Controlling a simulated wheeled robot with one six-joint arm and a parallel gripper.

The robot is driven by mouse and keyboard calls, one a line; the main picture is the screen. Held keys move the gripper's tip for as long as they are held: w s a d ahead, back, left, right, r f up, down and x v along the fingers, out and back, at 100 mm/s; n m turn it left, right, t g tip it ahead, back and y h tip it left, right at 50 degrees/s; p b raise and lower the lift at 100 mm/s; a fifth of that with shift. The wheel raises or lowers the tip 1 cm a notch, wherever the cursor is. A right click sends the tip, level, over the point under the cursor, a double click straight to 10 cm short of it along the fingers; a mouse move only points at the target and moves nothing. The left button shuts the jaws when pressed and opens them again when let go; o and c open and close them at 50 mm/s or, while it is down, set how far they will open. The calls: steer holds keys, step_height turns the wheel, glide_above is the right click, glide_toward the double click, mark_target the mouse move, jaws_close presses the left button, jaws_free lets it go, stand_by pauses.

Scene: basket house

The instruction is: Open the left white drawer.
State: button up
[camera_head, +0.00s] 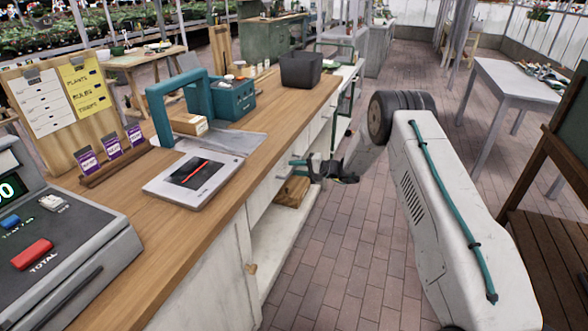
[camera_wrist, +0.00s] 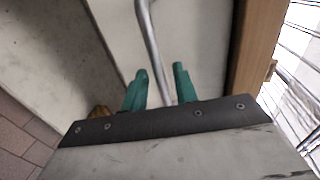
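White drawer fronts sit under the wooden counter's edge. The nearer, left white drawer (camera_head: 262,194) looks closed in the head view. In the wrist view, a pale drawer front (camera_wrist: 195,30) fills the middle, with a grey metal bar handle (camera_wrist: 147,30) running across it. My gripper (camera_head: 293,168) is at the drawer fronts, below the counter edge. In the wrist view, my gripper (camera_wrist: 160,70) has its two teal fingers apart, one on each side of the handle. I cannot tell whether either finger touches it.
An open shelf (camera_head: 275,250) lies below. Brick floor (camera_head: 340,250) is free beside the counter. A grey table (camera_head: 515,80) stands at right.

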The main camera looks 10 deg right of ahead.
steer(key=shift+w+a+f, duration=0.1)
steer(key=shift+w+a, duration=0.3)
steer(key=shift+a, duration=0.15)
jaws_close()
